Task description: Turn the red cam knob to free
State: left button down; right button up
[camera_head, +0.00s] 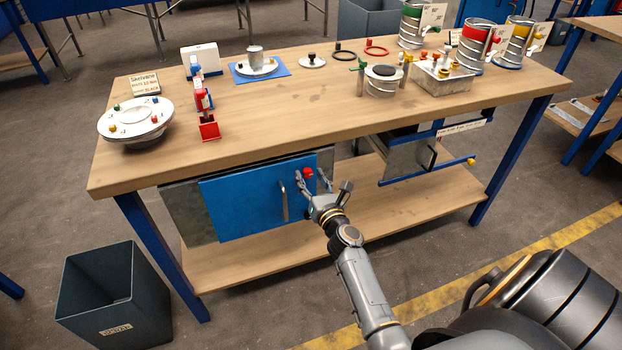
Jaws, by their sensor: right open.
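The red cam knob (308,172) sits on the blue panel (244,197) under the workbench, near the panel's upper right. A grey vertical handle (284,201) stands on the panel to the left of the knob. My right gripper (312,179) is open in front of the panel. Its fingertips are close to the knob and appear to lie on either side of it; I cannot tell whether they touch it. The knob's lower part and its marking are too small or hidden to read. My left gripper is not in view.
The wooden workbench (270,115) overhangs the panel; a lower shelf (380,230) lies beneath. A grey metal assembly with blue rails (408,160) hangs to the right. A dark bin (113,300) stands at the lower left. Several duct parts stand on the bench top.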

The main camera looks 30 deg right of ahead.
grip_shut()
